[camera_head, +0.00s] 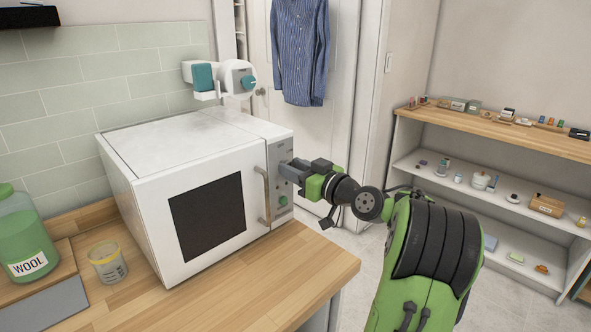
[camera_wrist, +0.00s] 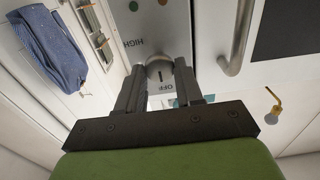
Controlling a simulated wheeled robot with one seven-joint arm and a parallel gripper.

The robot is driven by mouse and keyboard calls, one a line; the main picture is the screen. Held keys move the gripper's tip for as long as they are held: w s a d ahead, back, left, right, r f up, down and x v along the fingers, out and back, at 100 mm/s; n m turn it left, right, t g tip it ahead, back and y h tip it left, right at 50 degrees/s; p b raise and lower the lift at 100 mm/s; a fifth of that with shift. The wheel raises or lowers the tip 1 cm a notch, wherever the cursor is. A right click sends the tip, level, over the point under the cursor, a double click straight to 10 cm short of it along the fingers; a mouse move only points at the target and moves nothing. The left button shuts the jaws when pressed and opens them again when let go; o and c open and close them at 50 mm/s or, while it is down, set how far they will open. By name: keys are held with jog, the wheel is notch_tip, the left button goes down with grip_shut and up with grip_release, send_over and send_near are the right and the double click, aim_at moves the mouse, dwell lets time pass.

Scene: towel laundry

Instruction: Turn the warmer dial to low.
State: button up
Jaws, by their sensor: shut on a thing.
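The towel warmer (camera_head: 190,215) is a white box with a dark door window, standing on the wooden counter. My gripper (camera_head: 286,170) is at the control panel (camera_head: 277,152) on its right front edge. In the wrist view my gripper (camera_wrist: 160,80) is shut on the round silver dial (camera_wrist: 159,69), one finger on either side. A dark mark shows on the dial. HIGH and OFF are printed upside down in this view, HIGH up and left of the dial, OFF just below it. No LOW label can be made out. In the head view my gripper hides the dial.
The warmer's bar handle (camera_head: 264,197) stands close left of my gripper; it also shows in the wrist view (camera_wrist: 237,40). A green button (camera_head: 283,200) sits below. A WOOL jar (camera_head: 28,235) and a small tub (camera_head: 107,262) stand at left on the counter (camera_head: 250,282).

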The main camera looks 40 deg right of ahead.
jog(key=shift+m, duration=0.5)
jog(key=m+p, duration=0.6)
jog(key=m, duration=0.4)
jog(key=shift+d+m+p, duration=0.15)
jog(key=shift+m+p, duration=0.25)
jog(key=shift+f, duration=0.1)
jog(key=o, duration=1)
jog(key=shift+s, duration=0.1)
jog(key=s, duration=1.5)
jog(key=shift+s+d, duration=0.2)
jog(key=shift+s, duration=0.1)
